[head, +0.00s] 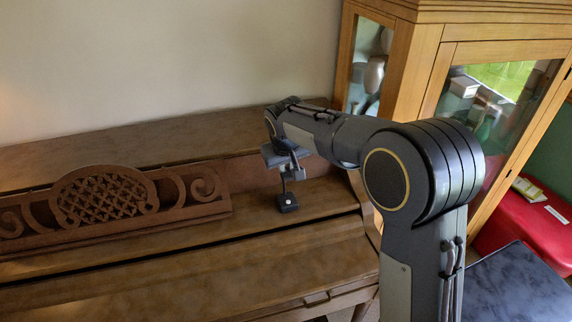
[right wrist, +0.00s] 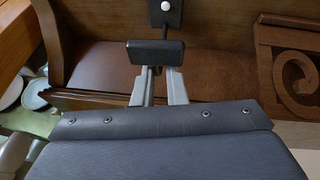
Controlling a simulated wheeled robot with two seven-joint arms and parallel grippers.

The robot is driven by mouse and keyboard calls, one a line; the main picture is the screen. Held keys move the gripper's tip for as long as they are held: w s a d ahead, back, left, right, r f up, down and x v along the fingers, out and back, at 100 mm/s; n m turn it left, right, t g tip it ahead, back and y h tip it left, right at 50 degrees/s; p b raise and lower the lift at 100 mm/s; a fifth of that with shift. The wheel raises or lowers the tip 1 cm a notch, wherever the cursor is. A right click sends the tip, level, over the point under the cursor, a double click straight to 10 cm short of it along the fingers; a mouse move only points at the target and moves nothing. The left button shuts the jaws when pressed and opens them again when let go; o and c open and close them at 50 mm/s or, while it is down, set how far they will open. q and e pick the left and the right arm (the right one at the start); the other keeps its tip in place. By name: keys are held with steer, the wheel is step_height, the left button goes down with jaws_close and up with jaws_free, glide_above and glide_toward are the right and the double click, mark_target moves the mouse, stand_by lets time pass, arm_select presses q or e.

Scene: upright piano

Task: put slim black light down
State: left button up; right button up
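The slim black light (head: 288,202) is at the right end of the piano's upper ledge, with its small square base lowest and a thin stem above it. My right gripper (head: 287,168) is above the base, around the upper part of the light. In the right wrist view, the pale fingers (right wrist: 160,82) converge on the light just behind its black head (right wrist: 155,52). The fingertips are partly hidden there. The base with a white button (right wrist: 166,8) lies beyond. I cannot tell whether the base touches the wood. My left gripper is not in view.
The brown upright piano (head: 190,275) has a carved music stand (head: 105,198) left of the light. A glass-fronted wooden cabinet (head: 425,65) stands close behind my right arm. A red seat (head: 530,225) is at the far right. The ledge around the light is clear.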

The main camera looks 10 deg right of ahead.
steer(key=o, duration=0.3)
steer(key=shift+r, duration=0.15)
steer(key=v, duration=1.2)
steer(key=s+d+f+m+y, duration=0.15)
steer(key=s+d, duration=0.25)
steer(key=s, duration=0.4)
steer(key=s+d+f+y, duration=0.3)
steer(key=s+d, duration=0.2)
steer(key=s, duration=0.3)
steer(key=shift+m+t, duration=0.5)
steer(key=shift+m, duration=0.35)
steer(key=s+a+f, duration=0.1)
steer(key=s+f, duration=0.1)
steer(key=s, duration=0.3)
steer(key=s+a+f, duration=0.1)
steer(key=s+f, duration=0.1)
steer(key=s, duration=0.3)
steer(key=s+a+f, duration=0.1)
steer(key=s+f, duration=0.2)
steer(key=s, duration=0.2)
